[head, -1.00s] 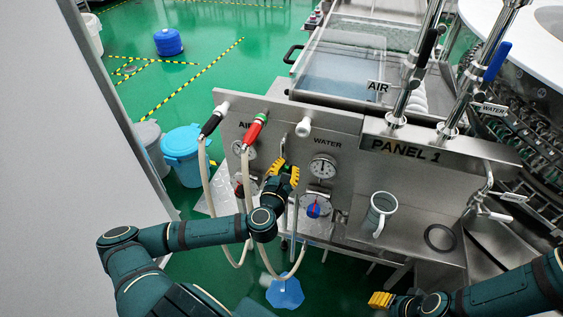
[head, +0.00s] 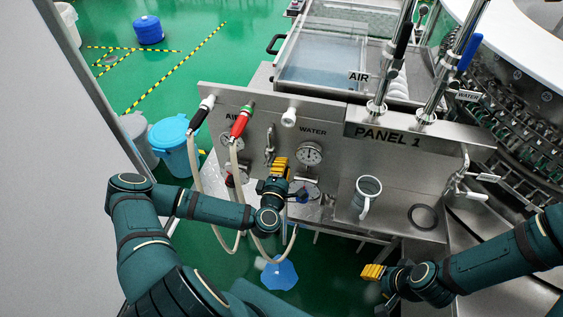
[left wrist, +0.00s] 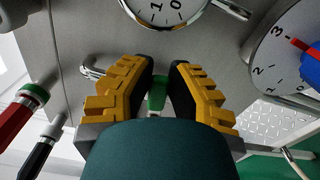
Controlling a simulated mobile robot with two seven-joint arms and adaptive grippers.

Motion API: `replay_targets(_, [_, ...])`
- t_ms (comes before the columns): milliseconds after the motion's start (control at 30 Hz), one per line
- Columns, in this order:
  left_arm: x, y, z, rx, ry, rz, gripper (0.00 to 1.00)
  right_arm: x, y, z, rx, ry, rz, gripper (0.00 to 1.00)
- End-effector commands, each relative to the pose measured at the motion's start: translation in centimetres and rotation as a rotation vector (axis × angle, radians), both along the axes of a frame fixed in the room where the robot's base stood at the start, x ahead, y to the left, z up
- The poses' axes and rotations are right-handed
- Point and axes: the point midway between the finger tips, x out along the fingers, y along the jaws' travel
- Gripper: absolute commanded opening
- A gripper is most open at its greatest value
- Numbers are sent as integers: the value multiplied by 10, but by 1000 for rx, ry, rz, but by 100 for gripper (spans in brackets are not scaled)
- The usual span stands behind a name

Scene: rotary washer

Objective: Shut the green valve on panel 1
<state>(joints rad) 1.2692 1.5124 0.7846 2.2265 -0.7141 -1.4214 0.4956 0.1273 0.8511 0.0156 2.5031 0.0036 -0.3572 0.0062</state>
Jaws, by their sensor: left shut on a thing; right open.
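Panel 1 (head: 350,160) is a steel panel with its label at the upper right. In the left wrist view, the green valve handle (left wrist: 157,92) is between the yellow fingers of my left gripper (left wrist: 160,88), which is shut on it. In the head view, my left gripper (head: 281,168) is at the panel front, below and left of the WATER gauge (head: 310,152), and hides the green handle. My right gripper (head: 373,272) is open and empty, low in front of the panel and apart from it.
A dial with a red and blue knob (left wrist: 312,66) is close right of my left gripper. Hoses with black (head: 202,111) and red (head: 240,122) fittings hang at the left.

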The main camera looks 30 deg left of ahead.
Motion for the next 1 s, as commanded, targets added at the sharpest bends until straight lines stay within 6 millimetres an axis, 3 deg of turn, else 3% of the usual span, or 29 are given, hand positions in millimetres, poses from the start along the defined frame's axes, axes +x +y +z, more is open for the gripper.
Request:
replay_targets(400, [1,-1,-9,167,39,0,0,2,0,4,0,-3,-2,47])
replay_targets(933, [0,0,-11,183,45,2,0,2,0,4,0,-4,-3,47])
replay_targets(967, [0,0,-11,183,45,2,29,2,0,4,0,-4,-3,47])
replay_targets(1000, [0,0,-11,183,45,2,43,2,0,4,0,-4,-3,47])
